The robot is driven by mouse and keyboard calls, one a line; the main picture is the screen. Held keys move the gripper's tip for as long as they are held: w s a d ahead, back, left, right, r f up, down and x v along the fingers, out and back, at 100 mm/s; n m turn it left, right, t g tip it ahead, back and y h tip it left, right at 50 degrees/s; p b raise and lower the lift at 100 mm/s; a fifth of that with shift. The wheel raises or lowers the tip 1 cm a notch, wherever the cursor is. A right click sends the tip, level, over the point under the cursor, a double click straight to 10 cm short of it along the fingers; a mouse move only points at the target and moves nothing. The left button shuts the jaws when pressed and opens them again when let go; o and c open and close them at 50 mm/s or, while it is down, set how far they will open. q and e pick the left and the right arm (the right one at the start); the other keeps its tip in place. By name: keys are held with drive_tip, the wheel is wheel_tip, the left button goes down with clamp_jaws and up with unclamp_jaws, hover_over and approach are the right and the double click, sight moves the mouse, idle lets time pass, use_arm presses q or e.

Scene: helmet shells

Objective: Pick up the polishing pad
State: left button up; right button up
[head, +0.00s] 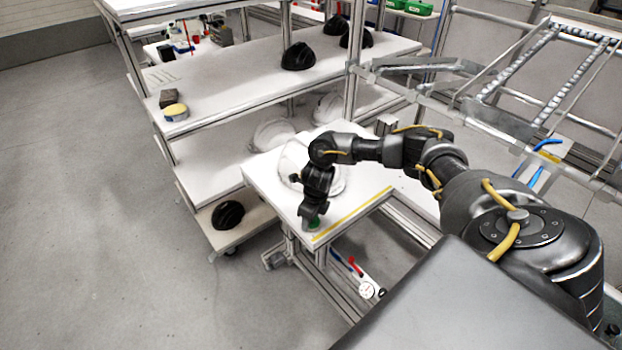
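My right arm reaches in from the right, and its gripper (310,217) points down at the front corner of the small white table (265,178). A round pad-like piece with a yellow top (176,110) stands at the left front of the white shelf. My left gripper is out of view.
A clear white shell (296,160) stands on the small table behind my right arm. A yellow strip (352,213) runs along the table's edge. Black helmet shells (298,56) and a dark block (169,97) sit on the shelf. The floor at left is clear.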

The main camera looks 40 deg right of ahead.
drive_tip(key=shift+r+b, duration=0.4)
drive_tip(key=shift+r, duration=0.1)
drive_tip(key=r, duration=0.1)
drive_tip(key=a+r+b, duration=0.1)
drive_tip(key=r, duration=0.1)
drive_tip(key=shift+w+a, duration=0.1)
drive_tip(key=shift+w, duration=0.1)
drive_tip(key=w+a+r+b, duration=0.1)
drive_tip(key=a+r, duration=0.8)
drive_tip(key=a, duration=0.3)
drive_tip(key=shift+w+a, duration=0.35)
drive_tip(key=shift+w, duration=0.05)
drive_tip(key=shift+o, duration=1.2)
drive_tip(key=shift+c, duration=0.7)
drive_tip(key=shift+n, duration=0.3)
